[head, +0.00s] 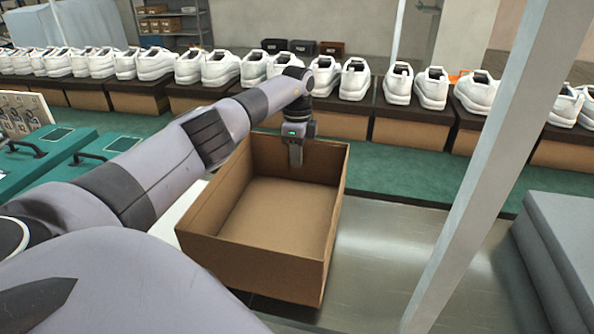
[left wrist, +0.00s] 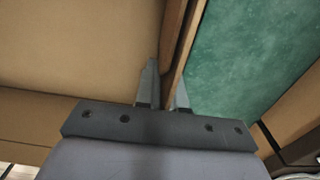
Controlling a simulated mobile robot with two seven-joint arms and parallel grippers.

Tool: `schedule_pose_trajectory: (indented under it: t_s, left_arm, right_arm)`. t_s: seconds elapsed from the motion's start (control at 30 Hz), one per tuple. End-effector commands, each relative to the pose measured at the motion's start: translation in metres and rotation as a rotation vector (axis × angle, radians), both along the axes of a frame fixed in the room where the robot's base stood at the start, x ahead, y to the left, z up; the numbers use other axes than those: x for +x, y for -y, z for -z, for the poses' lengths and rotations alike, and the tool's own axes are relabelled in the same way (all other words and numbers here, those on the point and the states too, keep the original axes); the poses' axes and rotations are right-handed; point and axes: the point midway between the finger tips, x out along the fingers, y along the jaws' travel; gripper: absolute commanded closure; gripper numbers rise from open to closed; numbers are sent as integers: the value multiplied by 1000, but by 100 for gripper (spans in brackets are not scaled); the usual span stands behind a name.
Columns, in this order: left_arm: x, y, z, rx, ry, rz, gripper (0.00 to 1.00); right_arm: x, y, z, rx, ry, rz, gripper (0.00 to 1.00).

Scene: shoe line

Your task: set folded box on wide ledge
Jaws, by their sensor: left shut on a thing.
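The folded box (head: 250,268) is an open, empty brown cardboard tray in the middle of the head view. It lies over a shiny metal ledge (head: 390,260); I cannot tell whether its underside touches the metal. My left gripper (head: 296,155) points down at the box's far wall and is shut on it, one finger inside and one outside. In the left wrist view, the fingers (left wrist: 168,88) straddle the cardboard wall, with the box floor (left wrist: 80,45) on the left. The right gripper is not in view.
A green conveyor (head: 400,172) runs behind the box, with a row of white shoes on brown boxes (head: 410,128) beyond. A pale post (head: 490,165) and a grey block (head: 560,245) stand at right. Green cases (head: 40,165) sit at left. Bare metal shows right of the box.

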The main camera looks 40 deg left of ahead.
Motion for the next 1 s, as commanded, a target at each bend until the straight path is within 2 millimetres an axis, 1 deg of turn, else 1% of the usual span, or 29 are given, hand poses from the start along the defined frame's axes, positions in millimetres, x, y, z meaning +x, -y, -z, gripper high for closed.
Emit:
schedule_pose_trajectory:
  t_s: [0.17,0.3,0.37,0.73,0.8,0.83,1.0]
  left_arm:
    - [0,0,14,-1,-2,0,100]
    - [-1,1,37,-2,-4,0,100]
    - [0,0,44,0,-1,0,100]
    - [0,0,49,0,0,1,100]
    - [0,0,48,0,1,1,75]
    - [0,0,48,0,1,1,66]
    - [0,0,48,1,0,1,66]
  right_arm:
    - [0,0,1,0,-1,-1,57]
    - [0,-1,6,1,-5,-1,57]
    - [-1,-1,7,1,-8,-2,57]
    - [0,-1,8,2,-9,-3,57]
    - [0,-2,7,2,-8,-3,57]
    - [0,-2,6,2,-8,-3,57]
    - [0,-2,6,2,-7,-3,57]
